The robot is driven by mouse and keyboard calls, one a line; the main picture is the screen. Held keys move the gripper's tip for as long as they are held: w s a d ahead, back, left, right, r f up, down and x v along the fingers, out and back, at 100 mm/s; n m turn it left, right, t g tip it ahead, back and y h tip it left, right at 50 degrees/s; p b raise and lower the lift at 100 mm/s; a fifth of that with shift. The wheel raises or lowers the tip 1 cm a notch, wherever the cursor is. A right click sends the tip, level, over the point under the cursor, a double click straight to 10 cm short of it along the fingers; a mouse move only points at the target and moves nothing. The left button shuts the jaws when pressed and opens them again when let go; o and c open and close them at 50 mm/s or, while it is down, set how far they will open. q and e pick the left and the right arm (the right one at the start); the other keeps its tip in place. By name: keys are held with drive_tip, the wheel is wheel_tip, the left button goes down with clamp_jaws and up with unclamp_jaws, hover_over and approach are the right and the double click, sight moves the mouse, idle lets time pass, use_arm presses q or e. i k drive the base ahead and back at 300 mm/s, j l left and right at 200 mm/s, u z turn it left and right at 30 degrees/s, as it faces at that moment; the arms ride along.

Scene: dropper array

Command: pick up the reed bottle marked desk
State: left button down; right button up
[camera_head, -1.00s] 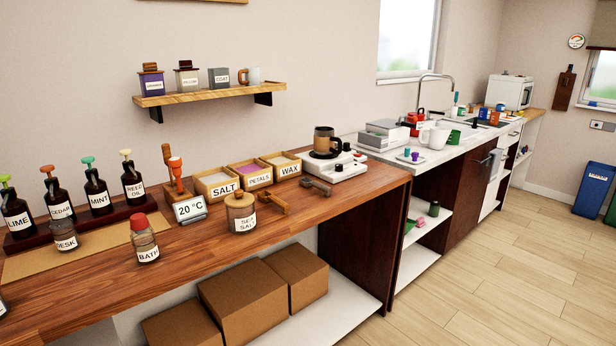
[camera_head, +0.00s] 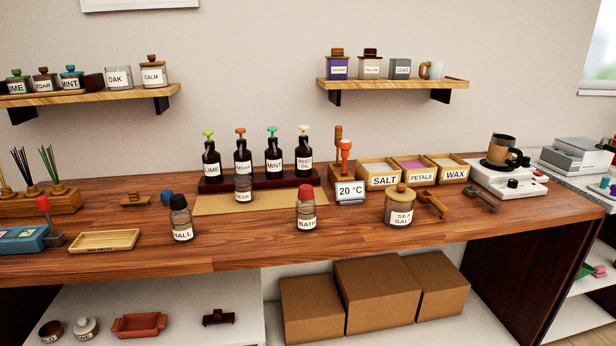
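The bottle marked DESK (camera_head: 243,189) is a small clear glass bottle with a white label. Similar bottles stand on the table nearby: one marked HALL (camera_head: 181,220) with a black cap to the left, and one marked BATH (camera_head: 307,212) with a red cap to the right. Neither gripper is in view.
Several dark dropper bottles (camera_head: 274,156) stand in a rack behind the mat. A sea salt jar (camera_head: 399,206) is right of BATH. A wooden tray (camera_head: 105,241) lies left of HALL. The wooden table (camera_head: 250,242) is clear between HALL and BATH.

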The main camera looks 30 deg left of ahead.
sight(244, 182)
drive_tip(key=i+j+u, duration=0.15)
drive_tip(key=u, duration=1.2)
drive_tip(key=l+z, duration=0.1)
